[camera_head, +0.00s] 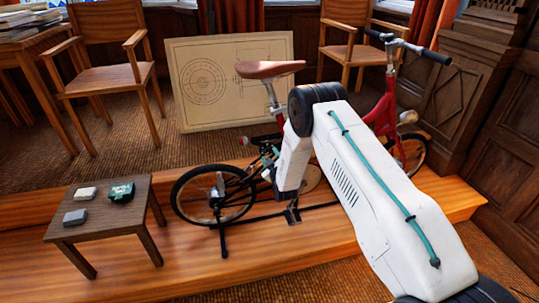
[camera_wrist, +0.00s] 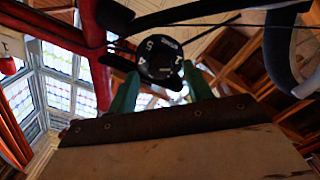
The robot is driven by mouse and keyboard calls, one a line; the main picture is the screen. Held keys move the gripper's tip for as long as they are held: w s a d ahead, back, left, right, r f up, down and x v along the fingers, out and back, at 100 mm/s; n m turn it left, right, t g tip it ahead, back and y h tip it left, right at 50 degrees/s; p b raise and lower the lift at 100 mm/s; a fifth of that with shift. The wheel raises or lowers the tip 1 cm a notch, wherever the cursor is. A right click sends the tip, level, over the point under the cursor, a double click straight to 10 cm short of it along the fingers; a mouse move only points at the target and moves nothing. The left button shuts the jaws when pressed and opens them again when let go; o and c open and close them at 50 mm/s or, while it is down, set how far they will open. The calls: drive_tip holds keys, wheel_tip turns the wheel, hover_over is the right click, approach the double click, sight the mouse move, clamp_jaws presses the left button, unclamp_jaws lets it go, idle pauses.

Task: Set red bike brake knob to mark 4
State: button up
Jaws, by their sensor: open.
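The red bike (camera_head: 385,115) stands on the wooden platform, its middle hidden behind my white arm. In the wrist view a round black knob (camera_wrist: 160,58) with white digits, 5 and 4 at its left and what looks like a 2 at lower right, sits close to the red frame tube (camera_wrist: 97,55). My gripper (camera_wrist: 161,84) is open, its two green fingers below the knob, one toward each side. I cannot tell whether they touch it. The knob's pointer or set mark cannot be made out. In the head view my gripper and the knob are hidden.
A small dark table (camera_head: 105,215) with several small objects stands at left on the platform (camera_head: 200,270). A drawing board (camera_head: 230,60) leans behind the bike, between two wooden chairs (camera_head: 110,75). Dark cables and tubes (camera_wrist: 230,10) cross close above the knob.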

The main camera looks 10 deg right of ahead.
drive_tip(key=shift+w, duration=1)
drive_tip(key=c, duration=1)
drive_tip(key=shift+o, duration=0.2)
